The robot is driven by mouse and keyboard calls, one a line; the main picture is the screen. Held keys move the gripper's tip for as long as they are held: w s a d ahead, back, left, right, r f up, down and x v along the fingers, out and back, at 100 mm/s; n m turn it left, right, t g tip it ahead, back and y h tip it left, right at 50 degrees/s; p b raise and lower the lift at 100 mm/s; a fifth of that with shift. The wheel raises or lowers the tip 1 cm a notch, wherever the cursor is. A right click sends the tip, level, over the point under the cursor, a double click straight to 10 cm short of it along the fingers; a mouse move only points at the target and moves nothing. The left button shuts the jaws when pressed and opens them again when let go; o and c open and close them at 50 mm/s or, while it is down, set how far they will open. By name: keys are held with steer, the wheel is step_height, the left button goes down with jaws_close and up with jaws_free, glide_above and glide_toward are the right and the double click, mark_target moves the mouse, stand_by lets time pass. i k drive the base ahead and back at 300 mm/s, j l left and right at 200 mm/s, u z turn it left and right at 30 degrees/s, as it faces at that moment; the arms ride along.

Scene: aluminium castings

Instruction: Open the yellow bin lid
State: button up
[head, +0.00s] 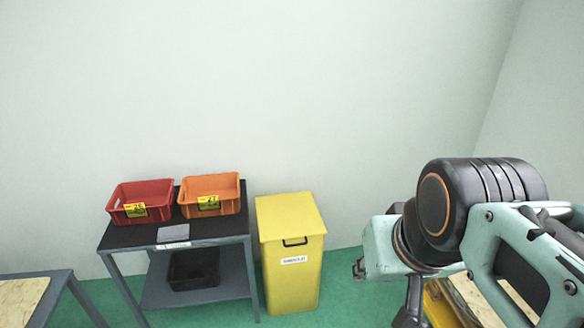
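A tall yellow bin (291,275) stands on the green floor against the wall, right of a dark table. Its yellow lid (290,213) is closed flat on top. A black handle (295,242) shows on the front at the lid's edge, above a white label (294,260). My arm fills the right of the view, to the right of the bin and apart from it. Part of my gripper (360,268) may show at the left end of the arm, but its fingers cannot be made out clearly.
The dark table (150,236) left of the bin holds a red crate (140,201), an orange crate (209,196) and a small grey plate (179,233). A black crate (194,270) sits on its lower shelf. Another table (30,297) stands at lower left. Green floor shows around the bin's base.

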mark_target(283, 218)
steer(key=i+u, duration=0.15)
steer(key=i, duration=0.3)
steer(key=i+l+u, duration=0.15)
steer(key=i, duration=0.35)
